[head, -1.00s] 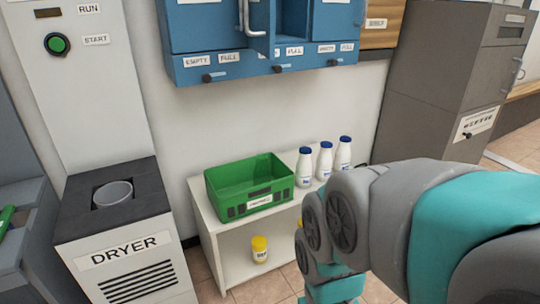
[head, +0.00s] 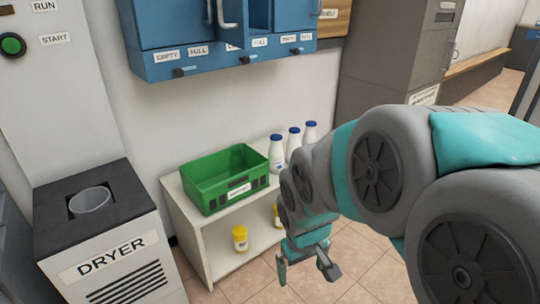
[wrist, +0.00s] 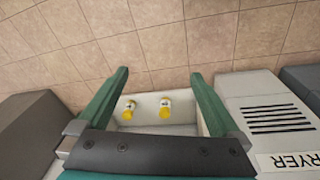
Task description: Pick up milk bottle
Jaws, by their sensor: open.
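Three white milk bottles with blue caps stand upright in a row on the top of a white shelf (head: 188,238), right of a green crate. The left milk bottle (head: 276,153) shows best; the middle milk bottle (head: 293,145) and the right milk bottle (head: 310,132) are partly hidden, low down, by my arm. My gripper (head: 303,277) is open and empty, in front of the shelf and lower than its top, apart from the bottles. In the wrist view my gripper's fingers (wrist: 160,92) are spread wide. No milk bottle shows in that view.
The green crate (head: 207,198) fills the shelf top's left part. Yellow-capped jars stand on the lower level; one jar (head: 240,239) shows clearly. A dryer (head: 110,255) stands left, blue cabinets (head: 225,52) hang above. Tiled floor (head: 355,268) in front is clear.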

